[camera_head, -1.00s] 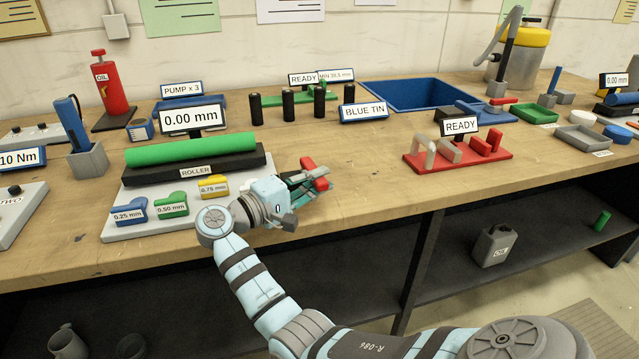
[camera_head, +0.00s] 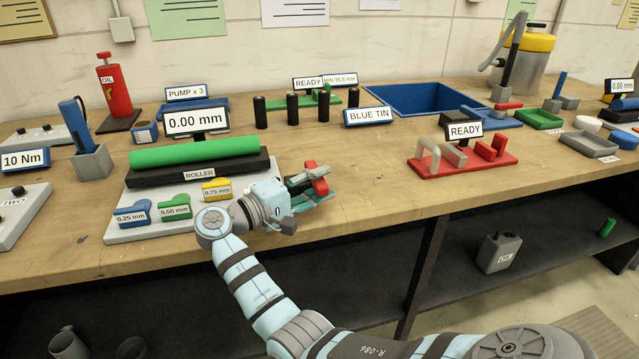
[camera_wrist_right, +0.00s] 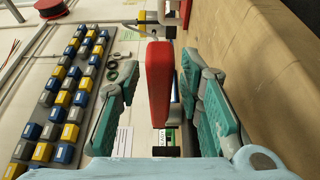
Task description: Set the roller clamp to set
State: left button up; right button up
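The roller station stands at the left of the bench in the head view, with a green roller (camera_head: 194,151) over a black block labelled ROLLER (camera_head: 160,179). Its display (camera_head: 196,121) reads 0.00 mm. A red clamp lever (camera_head: 318,172) shows at the station's right end, partly hidden by my right gripper (camera_head: 308,188). In the right wrist view the red lever (camera_wrist_right: 159,85) stands between the teal fingers of my right gripper (camera_wrist_right: 165,112), with gaps on both sides. The right gripper is open around it. My left gripper is not in view.
Blue 0.25 mm (camera_head: 132,214), green 0.50 mm (camera_head: 173,211) and yellow 0.75 mm (camera_head: 216,189) gauges sit in front of the roller. Black posts (camera_head: 292,109) stand behind. A red rack (camera_head: 462,165) is to the right; the bench between is clear.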

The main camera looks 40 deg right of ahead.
jog(key=shift+s, duration=0.1)
jog(key=shift+a, duration=0.25)
jog(key=a, duration=0.7)
jog(key=shift+w, duration=0.25)
